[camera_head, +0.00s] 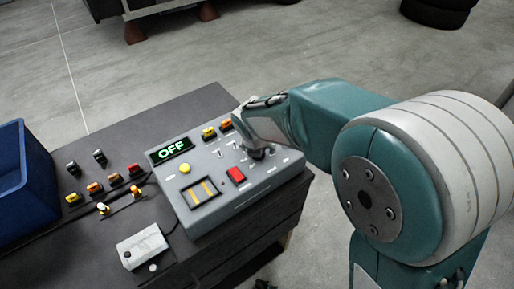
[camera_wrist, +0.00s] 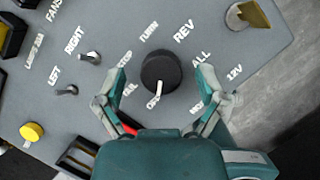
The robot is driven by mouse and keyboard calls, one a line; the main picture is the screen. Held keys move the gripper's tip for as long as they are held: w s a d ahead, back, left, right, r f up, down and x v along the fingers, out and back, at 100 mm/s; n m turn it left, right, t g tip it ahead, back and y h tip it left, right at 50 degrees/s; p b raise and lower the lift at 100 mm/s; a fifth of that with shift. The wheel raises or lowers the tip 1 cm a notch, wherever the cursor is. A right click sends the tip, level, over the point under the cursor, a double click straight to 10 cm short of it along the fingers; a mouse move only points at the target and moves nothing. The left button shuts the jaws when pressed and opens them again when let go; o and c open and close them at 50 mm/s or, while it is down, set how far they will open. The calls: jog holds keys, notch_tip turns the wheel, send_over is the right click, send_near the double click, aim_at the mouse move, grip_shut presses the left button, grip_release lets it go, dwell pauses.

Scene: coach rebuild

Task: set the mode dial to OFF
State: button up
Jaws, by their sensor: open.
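The mode dial (camera_wrist: 160,70) is a round black knob on a grey control panel, with labels such as STOP, TURN, REV and ALL around it. Its white pointer (camera_wrist: 154,97) points down and slightly left in the wrist view, at a partly covered label that seems to read OFF. My gripper (camera_wrist: 163,77) is open, one finger on each side of the dial, with a visible gap on both sides. The panel's display (camera_head: 171,150) reads OFF in green.
A blue bin (camera_head: 35,185), small loose parts and a white box (camera_head: 142,247) lie on the dark bench (camera_head: 110,137) to the left.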

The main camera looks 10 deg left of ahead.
jog(key=v, duration=1.1)
jog(key=shift+s+r, duration=0.2)
jog(key=shift+r, duration=0.05)
